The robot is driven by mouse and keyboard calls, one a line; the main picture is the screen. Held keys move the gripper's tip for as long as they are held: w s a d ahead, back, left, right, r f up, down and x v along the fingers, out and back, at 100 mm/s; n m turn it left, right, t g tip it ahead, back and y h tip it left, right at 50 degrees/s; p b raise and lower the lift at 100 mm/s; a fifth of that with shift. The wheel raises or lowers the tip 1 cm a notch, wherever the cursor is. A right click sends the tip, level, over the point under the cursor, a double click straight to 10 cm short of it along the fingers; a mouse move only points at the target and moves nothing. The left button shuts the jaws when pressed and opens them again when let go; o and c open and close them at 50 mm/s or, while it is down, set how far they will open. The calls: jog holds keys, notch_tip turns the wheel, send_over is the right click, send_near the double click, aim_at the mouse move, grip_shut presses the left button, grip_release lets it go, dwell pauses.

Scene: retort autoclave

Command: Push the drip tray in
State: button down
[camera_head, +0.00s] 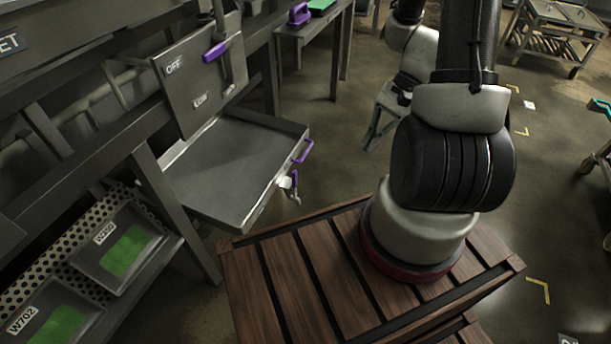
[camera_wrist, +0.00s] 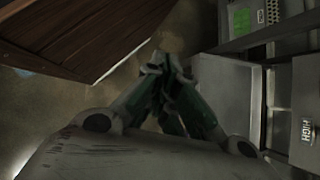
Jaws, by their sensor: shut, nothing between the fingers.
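The drip tray (camera_head: 235,165) is a shallow grey tray sticking out from the dark frame at the left of the head view. A purple handle (camera_head: 303,151) is on its front edge, and a small white piece with a metal fitting (camera_head: 288,183) hangs beside it. My gripper (camera_head: 370,143) is shut and empty, to the right of the tray and apart from it, pointing down. In the wrist view my gripper (camera_wrist: 162,62) has its fingertips together, and a grey surface that looks like the tray (camera_wrist: 225,95) lies to their right.
A panel marked OFF and LOW (camera_head: 190,85) with a purple-handled lever (camera_head: 217,50) stands above the tray. Bins with green contents (camera_head: 118,255) sit on a perforated shelf below left. A bench (camera_head: 310,28) stands behind. Floor (camera_head: 335,130) is open between tray and gripper.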

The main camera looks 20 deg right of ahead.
jog(key=w+a+f+m+t+y, duration=0.2)
jog(key=f+m, duration=0.2)
jog(key=f, duration=0.3)
jog(key=w+a+f+m+t+y, duration=0.1)
jog(key=w+a+f+m+t, duration=0.1)
jog(key=f+m, duration=0.45)
jog(key=m+t+h, duration=0.4)
jog(key=m+t, duration=0.1)
jog(key=m, duration=0.1)
send_near(296, 178)
notch_tip(296, 178, down, 3)
jog(key=shift+w+a+f, duration=0.15)
jog(key=shift+w+a, duration=0.4)
jog(key=shift+w, duration=0.1)
jog(key=shift+w+a+f, duration=0.2)
jog(key=shift+w+a, duration=0.3)
jog(key=shift+w, duration=0.15)
jog(key=shift+w+a, duration=0.1)
jog(key=w+a, duration=1.4)
jog(key=shift+w+a, duration=0.25)
